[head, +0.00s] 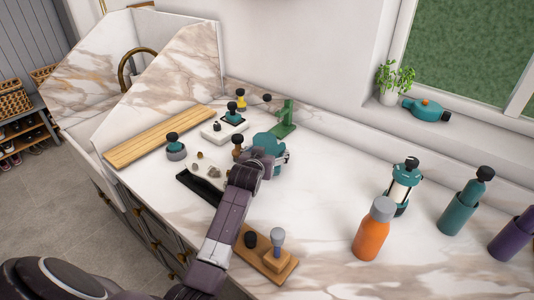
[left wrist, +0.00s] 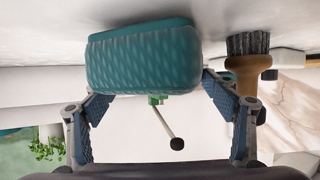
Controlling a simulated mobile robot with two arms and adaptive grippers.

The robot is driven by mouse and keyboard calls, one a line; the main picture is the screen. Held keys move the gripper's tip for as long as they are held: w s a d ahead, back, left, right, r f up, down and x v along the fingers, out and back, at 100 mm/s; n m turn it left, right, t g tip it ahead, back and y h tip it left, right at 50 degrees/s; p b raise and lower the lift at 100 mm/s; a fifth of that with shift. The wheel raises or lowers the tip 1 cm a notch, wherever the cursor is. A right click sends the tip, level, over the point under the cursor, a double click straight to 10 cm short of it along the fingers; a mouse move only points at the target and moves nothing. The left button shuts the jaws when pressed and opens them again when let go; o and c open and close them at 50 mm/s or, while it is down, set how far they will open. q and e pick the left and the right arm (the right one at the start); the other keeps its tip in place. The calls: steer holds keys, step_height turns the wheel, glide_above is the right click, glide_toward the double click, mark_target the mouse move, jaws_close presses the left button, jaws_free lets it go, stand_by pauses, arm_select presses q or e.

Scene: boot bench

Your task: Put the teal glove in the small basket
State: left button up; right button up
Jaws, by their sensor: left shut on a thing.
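My left gripper (head: 270,160) is over the marble worktop, shut on a teal thing (head: 266,141). In the left wrist view my left gripper (left wrist: 155,95) has a finger at each side of this teal thing (left wrist: 143,55). It looks like a rounded block with a ribbed surface; I cannot tell from its shape that it is a glove. Wicker baskets stand on a shelf at the far left: a larger one (head: 14,98) and one partly hidden behind the marble panel (head: 42,74). My right gripper is not in view.
A wooden board (head: 160,137) lies by the sink. A green stand (head: 285,118) and a brush (left wrist: 246,62) are close to the gripper. An orange bottle (head: 374,230), a lantern (head: 403,185) and a teal bottle (head: 465,205) stand at the right.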

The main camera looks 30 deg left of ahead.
arm_select(q)
steer(key=shift+f, duration=0.5)
steer(key=o, duration=0.9)
steer(key=shift+s, duration=0.15)
